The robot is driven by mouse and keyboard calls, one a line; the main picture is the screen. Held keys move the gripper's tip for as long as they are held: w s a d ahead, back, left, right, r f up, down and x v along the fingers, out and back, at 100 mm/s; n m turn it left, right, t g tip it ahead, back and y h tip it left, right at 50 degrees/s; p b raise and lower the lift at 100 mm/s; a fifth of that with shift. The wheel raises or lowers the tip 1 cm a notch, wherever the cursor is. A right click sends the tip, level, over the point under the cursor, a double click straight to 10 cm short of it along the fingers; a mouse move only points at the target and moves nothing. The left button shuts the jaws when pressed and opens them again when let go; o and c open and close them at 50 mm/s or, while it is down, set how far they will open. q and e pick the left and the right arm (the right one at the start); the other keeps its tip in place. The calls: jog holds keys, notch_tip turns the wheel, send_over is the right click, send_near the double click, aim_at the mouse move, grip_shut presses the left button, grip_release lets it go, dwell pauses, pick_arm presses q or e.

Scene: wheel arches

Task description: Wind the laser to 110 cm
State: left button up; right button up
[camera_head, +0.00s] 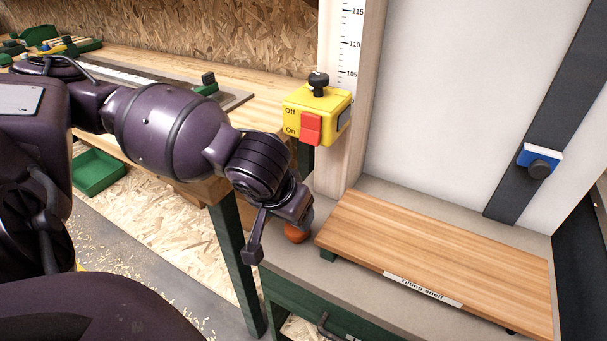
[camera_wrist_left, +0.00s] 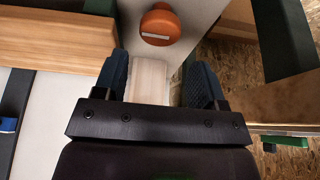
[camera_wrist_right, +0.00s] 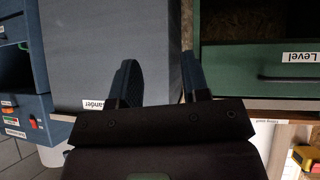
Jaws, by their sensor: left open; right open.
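The yellow laser box (camera_head: 316,112) sits on the wooden post (camera_head: 342,150), with a black knob (camera_head: 319,84) on top and a red switch (camera_head: 311,128) beside "Off" and "On". The box's top is below the 105 mark on the white scale (camera_head: 350,45). A round orange knob (camera_head: 295,233) is at the post's foot; its face with a pale bar shows in the left wrist view (camera_wrist_left: 160,24). My left gripper (camera_head: 279,231) is open and empty beside it; the knob is beyond its fingertips. My right gripper (camera_wrist_right: 160,75) is open and empty, outside the head view.
A wooden tilting shelf (camera_head: 440,255) lies right of the post. A blue block with a dark knob (camera_head: 539,160) is on a black rail. A workbench (camera_head: 262,95) stands behind my left arm. A grey cabinet (camera_wrist_right: 95,45) and green drawer (camera_wrist_right: 260,70) face my right gripper.

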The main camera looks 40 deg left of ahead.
aim_at(294, 230)
pick_arm(q)
jog(key=b+x, duration=0.2)
jog(key=x, duration=0.3)
jog(key=shift+f, duration=0.3)
jog(key=shift+w+a+f+b, duration=0.1)
jog(key=shift+w+f+b, duration=0.2)
jog(key=shift+b, duration=0.25)
jog(key=shift+f, duration=0.1)
pick_arm(e)
jog(key=shift+w+a+r+n+t, duration=0.1)
jog(key=shift+w+a+n+t, duration=0.2)
jog(key=shift+w, duration=0.35)
jog(key=shift+w+a+r+n+t, duration=0.1)
jog(key=shift+w+a+n, duration=0.1)
jog(key=shift+w+n, duration=0.3)
jog(key=shift+w, duration=0.1)
pick_arm(q)
jog(key=shift+c, duration=0.5)
jog(key=c, duration=0.6)
pick_arm(e)
jog(key=shift+s+f, duration=0.15)
jog(key=shift+s, duration=0.1)
pick_arm(q)
jog(key=shift+o, duration=0.2)
